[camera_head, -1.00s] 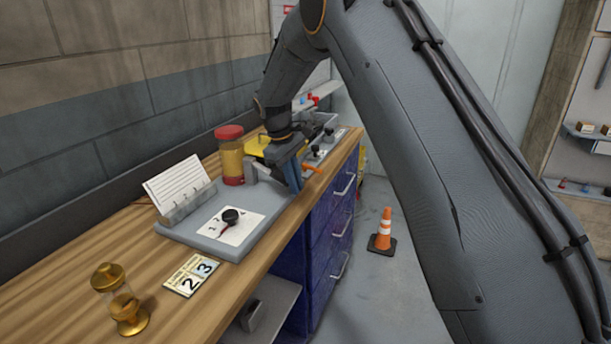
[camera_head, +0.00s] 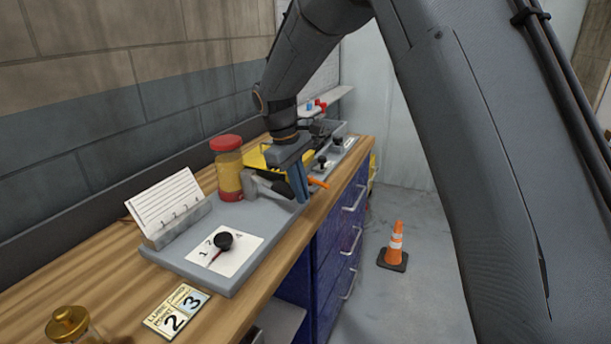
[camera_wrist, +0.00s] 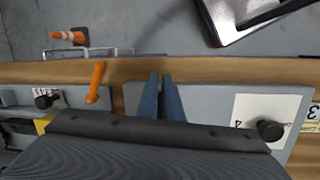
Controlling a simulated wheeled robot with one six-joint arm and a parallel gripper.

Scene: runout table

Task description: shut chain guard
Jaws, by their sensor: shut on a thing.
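My gripper (camera_head: 299,193) points down at the front edge of the bench, its blue fingers close together. In the wrist view the fingers (camera_wrist: 161,98) have only a narrow gap between them. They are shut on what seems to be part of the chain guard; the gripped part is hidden. A yellow piece, probably the chain guard (camera_head: 253,157), shows behind the gripper, mostly covered by it. A grey bracket (camera_head: 262,185) lies just left of the fingers. An orange handle (camera_head: 318,183) sticks out just right of them and also shows in the wrist view (camera_wrist: 95,82), apart from them.
A red-lidded jar (camera_head: 229,168) stands left of the gripper. A grey tray (camera_head: 187,262) holds a card rack (camera_head: 180,217) and a black knob (camera_head: 223,241). Black knobs (camera_head: 323,161) sit beyond the gripper. A traffic cone (camera_head: 396,242) stands on the floor.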

